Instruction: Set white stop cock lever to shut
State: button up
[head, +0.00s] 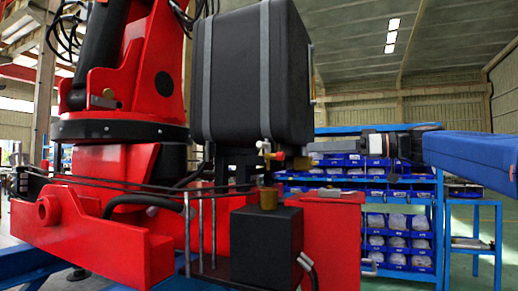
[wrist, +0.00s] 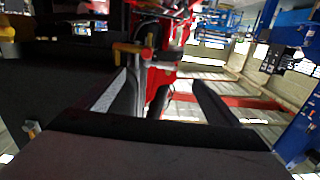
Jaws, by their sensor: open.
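A brass stop cock (head: 265,148) sits at the lower front edge of a black tank (head: 252,75). In the wrist view, a yellow-brown fitting with a short crosspiece (wrist: 133,49) shows ahead of and above the fingers, toward the left. I cannot clearly make out a white lever or its angle. My gripper (head: 318,150) reaches in from the right, close to the stop cock's right side. In the wrist view, my gripper (wrist: 163,85) has its two dark fingers spread apart with nothing held between them. I cannot tell whether a finger touches the fitting.
A black box with a brass cap (head: 268,198) stands below the tank, with hoses and thin rods beside it. Red crane beams (head: 90,235) surround it. Blue shelves with bins (head: 395,225) stand behind. Open space shows around my arm at right.

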aim_at(266, 144)
jog(key=x, duration=1.1)
jog(key=r+x, duration=0.1)
jog(key=x, duration=0.5)
jog(key=shift+a+r, duration=0.1)
jog(key=shift+a, duration=0.15)
jog(key=c, duration=1.5)
